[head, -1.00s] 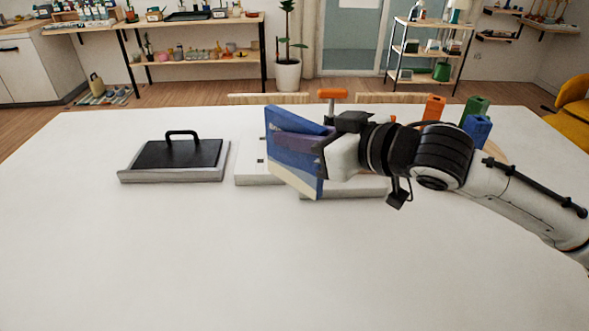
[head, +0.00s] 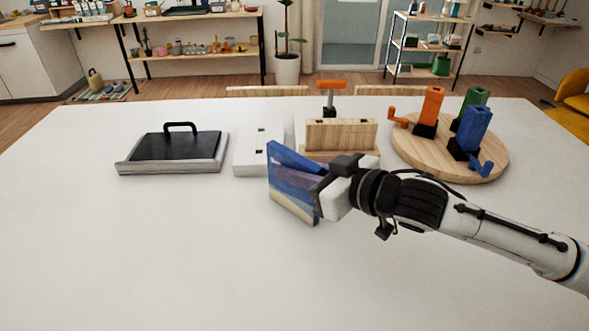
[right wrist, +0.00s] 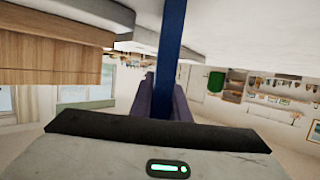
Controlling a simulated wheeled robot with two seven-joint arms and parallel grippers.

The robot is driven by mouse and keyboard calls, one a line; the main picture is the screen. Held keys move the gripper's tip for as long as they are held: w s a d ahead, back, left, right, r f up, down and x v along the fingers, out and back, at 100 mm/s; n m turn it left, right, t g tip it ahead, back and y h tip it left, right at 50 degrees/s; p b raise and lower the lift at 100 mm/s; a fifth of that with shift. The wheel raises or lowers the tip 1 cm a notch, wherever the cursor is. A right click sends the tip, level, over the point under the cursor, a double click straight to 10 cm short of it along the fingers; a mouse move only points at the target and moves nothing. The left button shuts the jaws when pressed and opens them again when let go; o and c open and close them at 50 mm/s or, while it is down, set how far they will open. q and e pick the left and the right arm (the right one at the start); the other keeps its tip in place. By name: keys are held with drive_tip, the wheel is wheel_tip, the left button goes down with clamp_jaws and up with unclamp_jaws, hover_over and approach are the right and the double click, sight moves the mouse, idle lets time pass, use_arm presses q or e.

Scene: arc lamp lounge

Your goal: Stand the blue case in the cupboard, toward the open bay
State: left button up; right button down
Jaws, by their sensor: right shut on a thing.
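The blue case (head: 292,186) is a flat, book-like thing with a blue, purple and cream face. It stands tilted in the head view, near the middle of the white table. My right gripper (head: 322,192) is shut on its right edge. In the right wrist view the blue case (right wrist: 171,50) shows as a narrow blue strip between the fingers. Whether its lower edge touches the table I cannot tell. No thing is clearly recognisable as the cupboard; a low white piece with dark slots (head: 254,158) stands just behind the case. My left gripper is not in view.
A wooden block (head: 341,135) with an orange-handled tool behind it stands behind my gripper. A round wooden board (head: 410,154) with orange, green and blue holders is at right. A black-topped tray (head: 135,166) is at left. The table's front is clear.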

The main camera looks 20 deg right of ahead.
drive_tip(key=shift+f, duration=0.1)
drive_tip(key=c, duration=1.7)
unclamp_jaws()
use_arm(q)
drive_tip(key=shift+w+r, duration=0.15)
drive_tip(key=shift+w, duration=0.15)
use_arm(e)
drive_tip(key=v, duration=1)
drive_tip(key=shift+s+d+r, duration=0.15)
drive_tip(key=shift+d+r, duration=0.1)
drive_tip(key=shift+d, duration=0.05)
use_arm(q)
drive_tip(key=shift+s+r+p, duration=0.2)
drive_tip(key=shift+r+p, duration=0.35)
drive_tip(key=shift+p, duration=0.15)
use_arm(e)
drive_tip(key=shift+o, duration=0.6)
drive_tip(key=shift+s+d+r, duration=0.15)
drive_tip(key=shift+s+r, duration=0.05)
drive_tip(key=shift+s, duration=0.45)
